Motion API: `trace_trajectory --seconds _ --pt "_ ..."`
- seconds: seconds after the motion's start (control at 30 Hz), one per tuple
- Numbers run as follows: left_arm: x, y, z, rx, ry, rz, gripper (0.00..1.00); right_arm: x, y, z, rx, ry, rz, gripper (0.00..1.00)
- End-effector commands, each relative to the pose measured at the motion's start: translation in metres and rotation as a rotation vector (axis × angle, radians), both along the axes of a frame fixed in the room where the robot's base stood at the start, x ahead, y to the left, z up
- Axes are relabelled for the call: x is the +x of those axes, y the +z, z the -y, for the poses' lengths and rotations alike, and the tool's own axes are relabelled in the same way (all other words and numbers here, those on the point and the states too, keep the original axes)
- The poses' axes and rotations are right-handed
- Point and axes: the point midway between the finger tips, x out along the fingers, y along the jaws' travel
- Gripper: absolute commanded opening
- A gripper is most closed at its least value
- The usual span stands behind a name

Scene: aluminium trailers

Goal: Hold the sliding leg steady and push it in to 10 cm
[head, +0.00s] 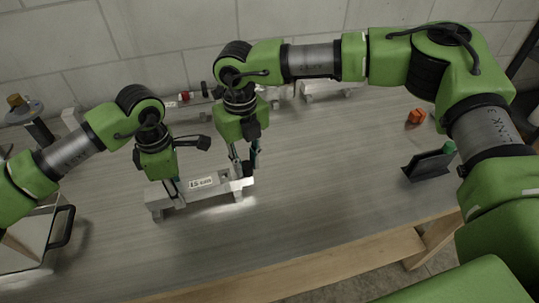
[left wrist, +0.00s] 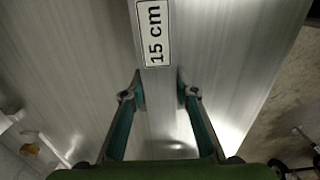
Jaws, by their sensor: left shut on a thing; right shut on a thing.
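The aluminium sliding leg (head: 216,189) stands on its feet on the table and carries a label that reads 15 cm. The label (left wrist: 154,32) is sharp in the left wrist view, on a narrow metal strip. My left gripper (head: 173,187) is shut on the left part of the leg. In the left wrist view its fingers (left wrist: 160,92) close on the two sides of the strip, just below the label. My right gripper (head: 245,170) is shut at the leg's right end; its exact contact is partly hidden by its own fingers.
An orange piece (head: 416,116) and a black stand (head: 428,166) lie to the right. A pale container with a black handle (head: 64,226) is at the left. More metal parts (head: 335,89) stand along the wall. The table in front of the leg is clear up to its wooden edge (head: 290,270).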

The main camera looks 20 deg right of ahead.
Motion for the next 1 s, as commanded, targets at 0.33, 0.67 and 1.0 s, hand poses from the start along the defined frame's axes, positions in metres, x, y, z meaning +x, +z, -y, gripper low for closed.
trace_trajectory --seconds 0.33,0.67,1.0 --pt "-0.001 0.000 0.003 -0.006 -0.004 0.000 0.00 -0.001 0.000 -0.013 0.006 0.001 0.000 0.00" --pt "-0.001 0.000 0.002 -0.006 -0.003 0.000 0.00 -0.001 0.000 -0.012 0.004 0.001 0.000 0.38" --pt "0.000 0.000 0.001 -0.003 -0.001 0.000 0.00 0.002 0.001 0.016 -0.001 -0.004 0.003 0.38"
